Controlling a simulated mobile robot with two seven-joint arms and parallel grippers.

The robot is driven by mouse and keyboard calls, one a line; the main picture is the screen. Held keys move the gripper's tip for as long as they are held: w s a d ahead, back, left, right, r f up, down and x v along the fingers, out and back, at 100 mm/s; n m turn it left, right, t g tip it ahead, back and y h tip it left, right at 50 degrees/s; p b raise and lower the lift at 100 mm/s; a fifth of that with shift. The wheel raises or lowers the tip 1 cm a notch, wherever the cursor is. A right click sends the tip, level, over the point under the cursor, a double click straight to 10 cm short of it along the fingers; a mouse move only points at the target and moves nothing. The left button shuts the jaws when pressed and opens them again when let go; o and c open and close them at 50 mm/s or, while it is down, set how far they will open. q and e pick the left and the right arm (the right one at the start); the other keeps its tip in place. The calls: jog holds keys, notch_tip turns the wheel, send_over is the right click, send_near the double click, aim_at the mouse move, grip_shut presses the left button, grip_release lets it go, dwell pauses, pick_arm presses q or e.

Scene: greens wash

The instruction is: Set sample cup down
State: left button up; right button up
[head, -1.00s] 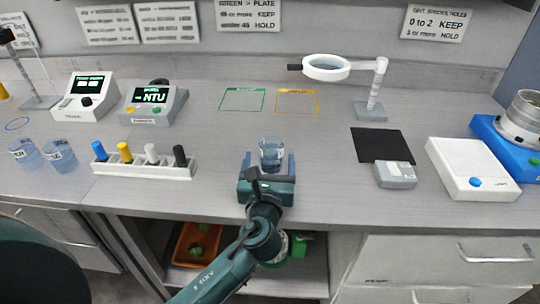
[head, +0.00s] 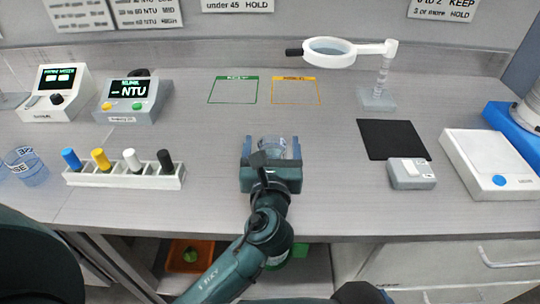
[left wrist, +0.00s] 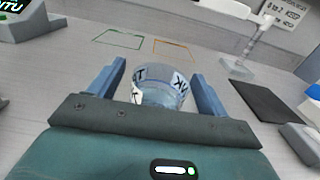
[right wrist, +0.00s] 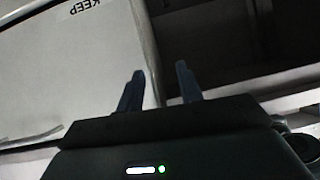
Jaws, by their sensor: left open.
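The sample cup (head: 273,147) is a clear glass with dark lettering and stands upright on the grey counter. In the left wrist view the cup (left wrist: 160,90) sits between my left gripper's two blue fingers, with a gap at each side. My left gripper (head: 271,150) is open around the cup, low at the counter. The cup's lower part is hidden by the gripper body. My right gripper (right wrist: 158,88) shows only in its own wrist view, with its fingers apart and nothing between them, near a pale panel and a dark shelf space.
Behind the cup are a green outline (head: 233,90) and an orange outline (head: 297,91). A marker rack (head: 125,178) and NTU meter (head: 133,99) stand left. A magnifier (head: 330,52), black mat (head: 393,139), grey box (head: 412,174) and white device (head: 490,163) stand right.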

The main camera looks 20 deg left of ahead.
pick_arm(q)
jog(key=shift+s, duration=0.1)
jog(key=c, duration=1.2)
jog(key=shift+r, duration=0.15)
